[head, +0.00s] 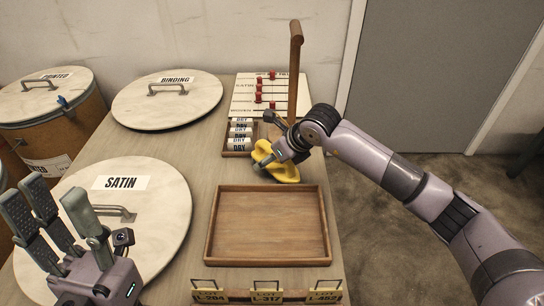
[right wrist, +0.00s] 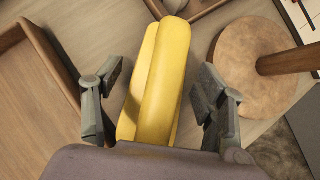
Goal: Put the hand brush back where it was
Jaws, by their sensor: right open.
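A yellow, long, rounded thing (head: 280,171) with a lengthwise groove lies on the table behind the empty wooden tray (head: 212,232). I cannot tell whether it is the hand brush; no clear bristles or handle show. My right gripper (head: 272,143) is over it, partly covering it. In the right wrist view the yellow thing (right wrist: 165,80) lies between the spread fingers of my right gripper (right wrist: 158,85), with a gap on each side. My left gripper (head: 58,203) is open and empty over the SATIN lid (head: 160,187) at the left.
A wooden post (head: 295,75) stands close behind my right gripper; its round base (right wrist: 245,85) shows right of the yellow thing. A rack of DRY rolls (head: 240,134) and a board with red knobs (head: 262,84) stand behind. Yellow LOT tags (head: 267,294) line the front edge.

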